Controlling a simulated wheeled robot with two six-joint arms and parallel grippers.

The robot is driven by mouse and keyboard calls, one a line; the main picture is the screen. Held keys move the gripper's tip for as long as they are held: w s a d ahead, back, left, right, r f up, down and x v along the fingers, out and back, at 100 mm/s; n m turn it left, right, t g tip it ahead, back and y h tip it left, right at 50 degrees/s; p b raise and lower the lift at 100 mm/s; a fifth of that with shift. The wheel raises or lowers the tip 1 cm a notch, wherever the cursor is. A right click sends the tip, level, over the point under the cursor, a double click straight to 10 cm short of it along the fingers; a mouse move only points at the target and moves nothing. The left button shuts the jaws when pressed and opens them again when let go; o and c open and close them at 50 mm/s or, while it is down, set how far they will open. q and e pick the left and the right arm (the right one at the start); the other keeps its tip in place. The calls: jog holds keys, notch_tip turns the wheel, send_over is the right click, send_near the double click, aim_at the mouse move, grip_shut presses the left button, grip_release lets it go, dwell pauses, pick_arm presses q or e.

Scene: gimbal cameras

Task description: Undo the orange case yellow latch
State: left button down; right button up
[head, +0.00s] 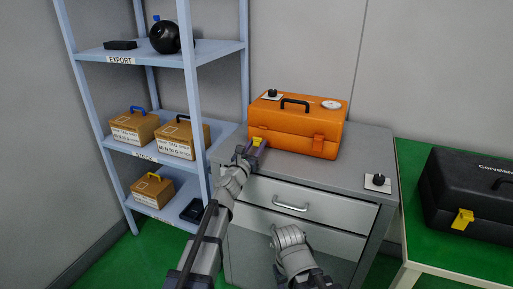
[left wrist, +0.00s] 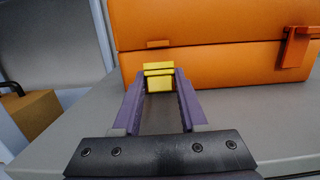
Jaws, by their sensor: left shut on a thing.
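The orange case (head: 298,122) stands closed on the grey cabinet, with a black handle on its lid. Its yellow latch (head: 257,141) is at the left of its front face. In the left wrist view the yellow latch (left wrist: 158,82) sits between the purple fingertips of my left gripper (left wrist: 157,84), which is shut on it. I cannot tell whether the latch is free of the lid. My left gripper (head: 253,148) partly covers the latch in the head view. My right gripper's fingers are not visible.
An orange latch (head: 318,143) is at the right of the case front. Black knobs on pale plates sit on the lid and the cabinet top (head: 353,163). A blue shelf (head: 222,50) with boxes stands left. A black case (head: 470,196) with a yellow latch lies right.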

pick_arm(q)
jog(key=c, duration=0.6)
grip_release()
jog(key=shift+o, duration=0.2)
jog(key=b+v, duration=0.1)
jog(key=v, duration=0.7)
jog(key=shift+d, duration=0.1)
jog(key=shift+w, duration=0.1)
jog(key=r+g+p, duration=0.1)
jog(key=p, duration=0.2)
jog(key=shift+r, duration=0.15)
jog(key=shift+p, duration=0.4)
